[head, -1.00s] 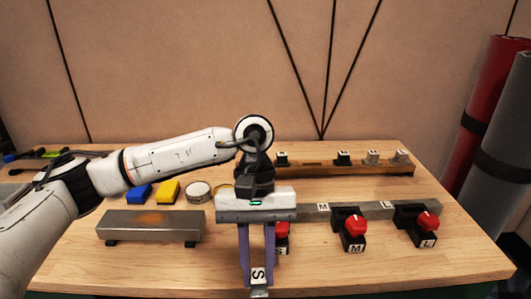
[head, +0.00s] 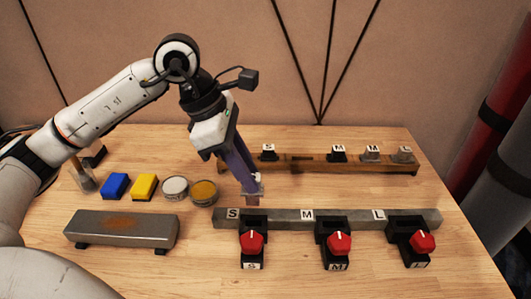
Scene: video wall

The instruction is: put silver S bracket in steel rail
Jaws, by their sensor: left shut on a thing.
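The steel rail (head: 353,216) runs across the table with labels S, M and L, and black clamps with red knobs at its front. My left gripper (head: 249,184) comes down tilted from the upper left, shut on the small silver S bracket (head: 254,197). The bracket appears at the rail's far edge, near the S label. I cannot tell whether it touches the rail. The fingers partly hide the bracket, and its own S label is not readable. My right gripper is not in view.
A wooden rail (head: 317,161) with several labelled brackets stands behind. A grey metal block (head: 122,228) lies at left. Blue (head: 115,186) and yellow (head: 144,187) blocks and two round tins (head: 175,188) (head: 204,193) sit behind it. The right front table is clear.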

